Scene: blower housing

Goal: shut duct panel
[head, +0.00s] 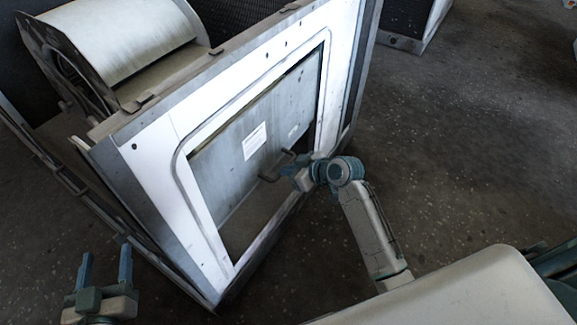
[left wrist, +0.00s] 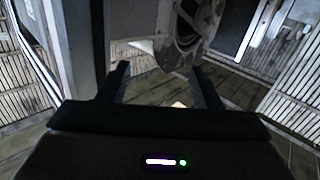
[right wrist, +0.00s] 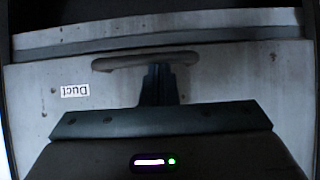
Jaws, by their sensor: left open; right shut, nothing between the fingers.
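The grey duct panel (head: 235,165) sits in the white-framed opening of the blower housing, with a white label on it. In the right wrist view the panel (right wrist: 225,85) shows the label "Duct" upside down and a grey bar handle (right wrist: 145,61). A dark gap runs along the panel's far edge there. The handle also shows in the head view (head: 268,179). My right gripper (head: 288,170) is shut and empty, its fingertips (right wrist: 157,68) at the handle; I cannot tell whether they touch it. My left gripper (head: 106,262) is open and empty, low at left, away from the panel.
The white frame (head: 170,125) surrounds the opening. A curved blower drum (head: 125,40) stands behind it inside the housing. Another dark unit (head: 410,20) stands at the back. The speckled floor (head: 480,130) to the right is clear.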

